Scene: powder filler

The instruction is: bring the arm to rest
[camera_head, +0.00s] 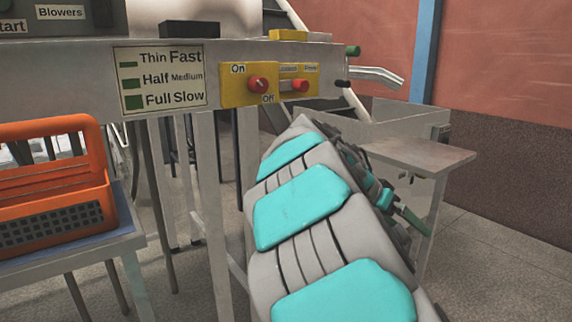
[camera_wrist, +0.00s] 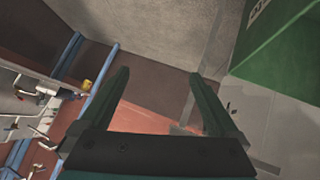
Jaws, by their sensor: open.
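My arm, grey with turquoise panels, reaches up through the lower middle of the head view. Its far end, with dark and green parts, is partly hidden behind the arm links in that view. In the wrist view my gripper (camera_wrist: 162,88) shows two dark green fingers standing wide apart. Nothing is between the fingers. Behind them are a grey wall, a reddish surface and a blue post, all apart from the fingers.
A machine front carries a yellow switch plate (camera_head: 240,86) with a red knob and a speed label (camera_head: 160,77). An orange crate (camera_head: 95,180) stands on a table at left. A grey side table (camera_head: 420,153) stands beyond my arm. Floor at right is clear.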

